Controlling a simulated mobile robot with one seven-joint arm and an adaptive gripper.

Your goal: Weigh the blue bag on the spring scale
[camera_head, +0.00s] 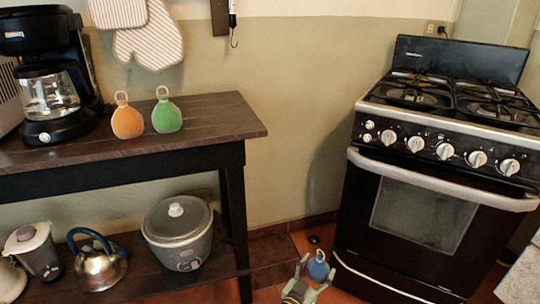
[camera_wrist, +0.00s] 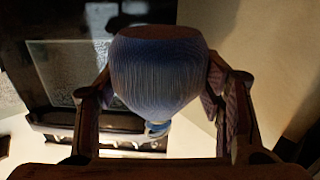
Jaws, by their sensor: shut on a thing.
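The blue bag (camera_head: 318,266) is low in front of the floor, between the bench and the stove in the head view. My gripper (camera_head: 315,273) is shut on it, with a finger on either side. In the wrist view the bag (camera_wrist: 158,75) fills the space between the fingers of my gripper (camera_wrist: 160,92). Its light blue loop (camera_wrist: 157,130) shows at the lower end there. The spring scale (camera_head: 232,12) hangs on the wall at the top, with its bare hook (camera_head: 234,41) below it. The scale's upper part is cut off.
An orange bag (camera_head: 127,121) and a green bag (camera_head: 167,115) stand on the dark bench (camera_head: 215,118), beside a coffee maker (camera_head: 48,85). A rice cooker (camera_head: 178,235) and kettle (camera_head: 98,266) are on the lower shelf. The stove (camera_head: 425,190) stands right. Wall below the hook is clear.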

